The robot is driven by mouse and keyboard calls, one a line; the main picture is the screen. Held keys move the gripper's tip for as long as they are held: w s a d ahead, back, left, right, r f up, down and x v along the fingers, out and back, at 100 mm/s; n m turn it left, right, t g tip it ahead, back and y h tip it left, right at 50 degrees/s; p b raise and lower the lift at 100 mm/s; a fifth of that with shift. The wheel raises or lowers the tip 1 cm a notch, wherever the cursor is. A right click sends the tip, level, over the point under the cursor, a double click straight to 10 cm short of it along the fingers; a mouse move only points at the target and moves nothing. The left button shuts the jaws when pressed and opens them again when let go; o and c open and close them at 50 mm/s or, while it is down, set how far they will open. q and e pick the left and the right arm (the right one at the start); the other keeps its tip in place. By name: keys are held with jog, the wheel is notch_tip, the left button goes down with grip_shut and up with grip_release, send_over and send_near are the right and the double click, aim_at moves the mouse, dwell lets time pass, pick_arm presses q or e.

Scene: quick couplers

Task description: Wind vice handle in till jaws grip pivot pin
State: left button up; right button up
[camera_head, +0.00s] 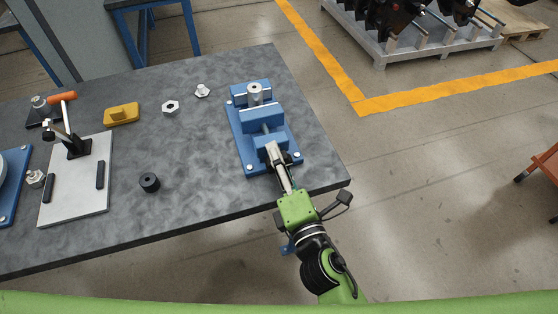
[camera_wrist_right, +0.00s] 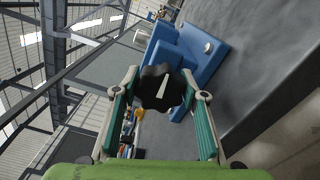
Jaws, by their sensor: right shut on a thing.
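The blue vice (camera_head: 240,140) sits near the right end of the table. The grey pivot pin (camera_head: 255,95) stands upright at its rear jaw (camera_head: 238,98), with the movable jaw (camera_head: 262,116) in front of it. I cannot tell whether the movable jaw touches the pin. My right gripper (camera_head: 272,150) is at the front end of the vice, shut on the vice handle. In the right wrist view the handle is a black lobed knob (camera_wrist_right: 160,88) with a white mark, between the fingertips. The head view hides the handle behind the gripper. My left gripper is not in view.
On the table are a hex nut (camera_head: 170,107), another metal fitting (camera_head: 202,91), a black ring (camera_head: 149,183) and a yellow block (camera_head: 122,114). A plate (camera_head: 80,195) carries an orange-handled clamp (camera_head: 62,98) at left. The table's right edge is close to the vice.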

jog(key=m, duration=0.3)
jog(key=shift+f+m, duration=0.1)
jog(key=shift+m, duration=0.3)
jog(key=m, duration=0.2)
jog(key=shift+m, duration=0.4)
jog(key=m, duration=0.2)
jog(key=shift+m+p, duration=0.3)
jog(key=shift+p, duration=0.1)
jog(key=m+p, duration=0.1)
jog(key=m, duration=0.2)
jog(key=shift+m, duration=0.3)
jog(key=m+p, duration=0.2)
jog(key=m, duration=0.2)
jog(key=shift+a+m+p, duration=0.1)
jog(key=shift+m+p, duration=0.2)
jog(key=shift+p, duration=0.05)
jog(key=m+p, duration=0.2)
jog(key=m, duration=0.2)
jog(key=shift+m, duration=0.3)
jog(key=m+p, duration=0.2)
jog(key=m, duration=0.2)
jog(key=shift+a, duration=0.1)
jog(key=shift+s+f+m+p, duration=0.1)
jog(key=shift+m+p, duration=0.2)
jog(key=shift+m, duration=1.7)
